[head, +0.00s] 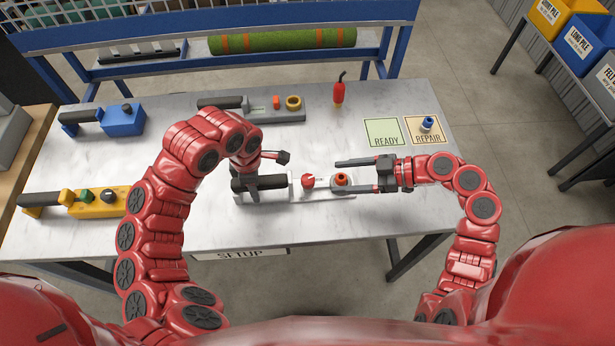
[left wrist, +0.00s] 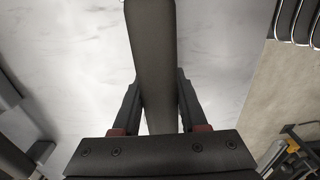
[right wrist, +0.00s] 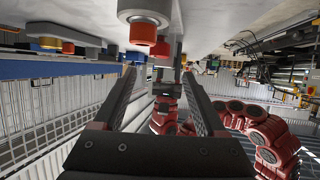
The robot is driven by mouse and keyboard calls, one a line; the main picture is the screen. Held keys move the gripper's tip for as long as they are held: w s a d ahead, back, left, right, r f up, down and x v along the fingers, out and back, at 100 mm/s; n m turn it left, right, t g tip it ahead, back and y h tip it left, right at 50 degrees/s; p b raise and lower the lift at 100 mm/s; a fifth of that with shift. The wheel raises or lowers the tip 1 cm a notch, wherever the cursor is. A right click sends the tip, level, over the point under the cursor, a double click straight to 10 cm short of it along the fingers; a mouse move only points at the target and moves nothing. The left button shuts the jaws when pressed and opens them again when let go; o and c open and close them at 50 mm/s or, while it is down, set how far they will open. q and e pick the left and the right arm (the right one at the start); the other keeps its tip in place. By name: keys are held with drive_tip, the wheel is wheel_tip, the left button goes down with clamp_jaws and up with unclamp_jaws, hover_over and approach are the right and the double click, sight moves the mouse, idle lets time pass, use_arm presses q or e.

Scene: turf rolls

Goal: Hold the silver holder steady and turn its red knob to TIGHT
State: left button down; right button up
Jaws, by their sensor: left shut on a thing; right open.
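The silver holder (head: 322,192) lies near the front middle of the table, with a black handle (head: 265,182) at its left end. My left gripper (head: 242,180) is shut on that handle; the left wrist view shows its fingers on both sides of the dark handle (left wrist: 152,50). The red knob (head: 341,178) is at the holder's right end, with a smaller red part (head: 308,181) left of it. My right gripper (head: 336,176) is open, its fingers either side of the knob in the head view. The right wrist view shows the knob (right wrist: 143,34) above the fingertips. I cannot read the knob's setting.
A similar grey holder (head: 285,117) lies behind. A blue holder (head: 122,120) and a yellow holder (head: 105,200) are on the left. A red bottle (head: 339,93), a READY mat (head: 383,130) and a REPAIR mat (head: 422,136) are at the back right. The front-right tabletop is clear.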

sight(310, 179)
drive_tip(key=x, duration=0.9)
drive_tip(key=shift+w+a+f, duration=0.15)
drive_tip(key=shift+a+f, duration=0.05)
drive_tip(key=shift+a, duration=0.1)
drive_tip(key=shift+c, duration=0.2)
clamp_jaws()
